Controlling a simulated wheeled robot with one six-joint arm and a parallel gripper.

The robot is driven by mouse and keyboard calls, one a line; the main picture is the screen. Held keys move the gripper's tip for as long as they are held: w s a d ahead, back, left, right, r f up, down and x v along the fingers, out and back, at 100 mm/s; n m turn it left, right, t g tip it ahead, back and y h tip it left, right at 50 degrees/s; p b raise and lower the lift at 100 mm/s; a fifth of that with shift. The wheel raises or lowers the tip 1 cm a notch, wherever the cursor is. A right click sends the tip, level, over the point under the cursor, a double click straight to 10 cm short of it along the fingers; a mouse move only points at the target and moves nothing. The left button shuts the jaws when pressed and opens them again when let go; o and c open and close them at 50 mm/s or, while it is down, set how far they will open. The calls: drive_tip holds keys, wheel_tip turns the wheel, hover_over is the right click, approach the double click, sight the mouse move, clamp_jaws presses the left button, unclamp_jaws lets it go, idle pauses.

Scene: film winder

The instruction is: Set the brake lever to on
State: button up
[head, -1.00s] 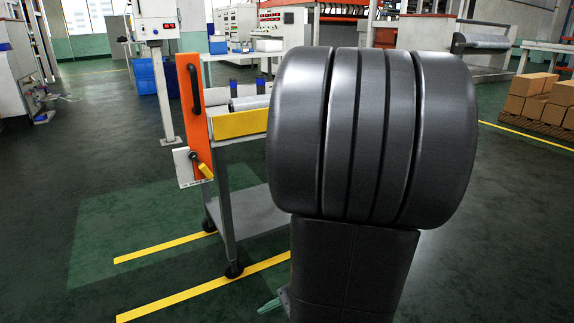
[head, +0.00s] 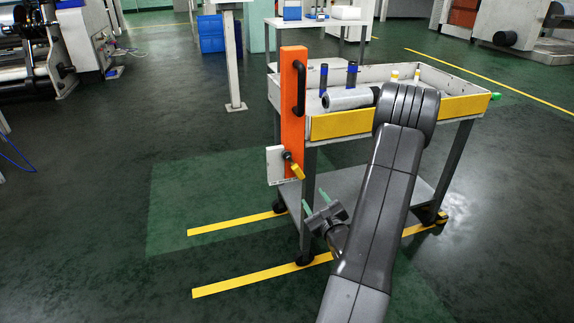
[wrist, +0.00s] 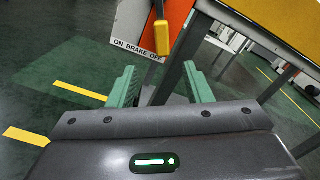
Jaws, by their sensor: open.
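The brake lever (head: 297,172) is a yellow handle on a dark pivot, mounted on a white plate (head: 274,165) at the foot of the cart's orange post (head: 293,110). In the wrist view the yellow lever (wrist: 162,38) points down at the OFF end of the plate's "ON BRAKE OFF" label (wrist: 137,50). My gripper (head: 322,202) is open and empty, below and right of the lever in the head view. In the wrist view its green fingers (wrist: 160,76) stand apart, and the lever appears beyond the gap between them, not held.
The cart (head: 400,115) has a yellow front rail, a lower shelf and a roll in its tray. Its near leg (head: 308,200) stands close to my gripper. Yellow floor strips (head: 240,275) run beside the cart. The floor on the left is clear.

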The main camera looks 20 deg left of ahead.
sight(299, 173)
drive_tip(key=b+x, duration=0.1)
drive_tip(key=x, duration=1.3)
drive_tip(key=shift+d, duration=0.2)
drive_tip(key=shift+c, duration=0.3)
clamp_jaws()
